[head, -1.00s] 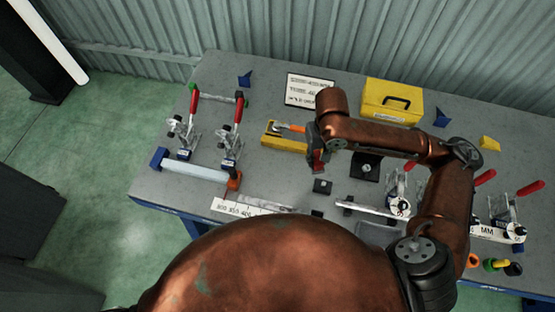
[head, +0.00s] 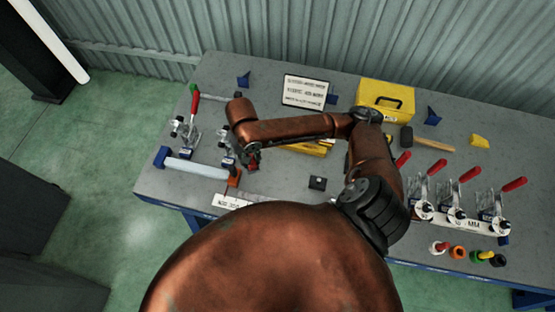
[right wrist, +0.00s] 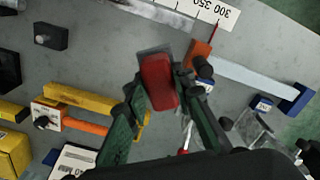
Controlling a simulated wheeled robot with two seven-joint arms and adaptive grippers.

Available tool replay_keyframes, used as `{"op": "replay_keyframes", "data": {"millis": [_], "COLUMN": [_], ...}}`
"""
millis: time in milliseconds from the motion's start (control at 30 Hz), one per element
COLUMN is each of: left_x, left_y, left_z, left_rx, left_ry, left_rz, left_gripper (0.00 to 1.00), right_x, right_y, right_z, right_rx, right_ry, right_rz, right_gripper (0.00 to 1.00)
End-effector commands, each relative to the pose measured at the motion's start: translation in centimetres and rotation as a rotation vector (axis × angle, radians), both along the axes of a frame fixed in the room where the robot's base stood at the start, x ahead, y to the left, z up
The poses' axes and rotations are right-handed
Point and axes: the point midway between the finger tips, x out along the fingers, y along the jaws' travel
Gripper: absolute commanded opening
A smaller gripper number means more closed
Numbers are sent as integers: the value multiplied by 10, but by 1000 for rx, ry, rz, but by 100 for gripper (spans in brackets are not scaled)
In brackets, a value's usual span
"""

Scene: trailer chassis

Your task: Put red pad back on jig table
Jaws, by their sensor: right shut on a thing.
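The red pad (right wrist: 160,82) is a small rounded red block in the right wrist view. My right gripper (right wrist: 161,85) is shut on it, with a dark green finger on each side. In the head view my right gripper (head: 252,164) is over the left part of the grey jig table (head: 222,78), beside the second left toggle clamp (head: 228,161). A little red shows at its fingertips there. I cannot tell how high the pad is above the table top. My left gripper is not in view.
An orange block (head: 234,177) ends the pale bar (head: 196,168) just below the gripper. A ruler (right wrist: 213,14), a yellow level (right wrist: 82,100) and a dark block (head: 317,183) lie near. Several red-handled clamps (head: 456,196) stand at the right. The table's left front edge is close.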

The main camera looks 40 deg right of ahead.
Motion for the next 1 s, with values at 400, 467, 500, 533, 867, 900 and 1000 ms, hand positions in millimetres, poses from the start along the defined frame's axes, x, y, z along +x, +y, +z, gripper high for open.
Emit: {"op": "replay_keyframes", "data": {"millis": [400, 467, 500, 533, 867, 900, 1000], "left_x": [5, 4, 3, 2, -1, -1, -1], "left_y": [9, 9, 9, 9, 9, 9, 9], "left_z": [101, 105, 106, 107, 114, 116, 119], "left_rx": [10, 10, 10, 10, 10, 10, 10], "left_ry": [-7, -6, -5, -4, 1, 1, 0], "left_rz": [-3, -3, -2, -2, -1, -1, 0], "left_gripper": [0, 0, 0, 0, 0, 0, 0], "right_x": [-59, -64, -66, -67, -38, -33, -20], "right_y": [-21, -23, -24, -26, -77, -85, -104], "right_z": [-32, -36, -37, -39, -66, -70, -80], "right_rx": [-1, -1, -1, 0, -6, -7, -6], "right_ry": [6, 3, 3, 1, -2, -3, -2], "right_rz": [-520, -554, -570, -579, -596, -596, -596], "right_gripper": [4, 4, 4, 4, 4, 4, 4]}}
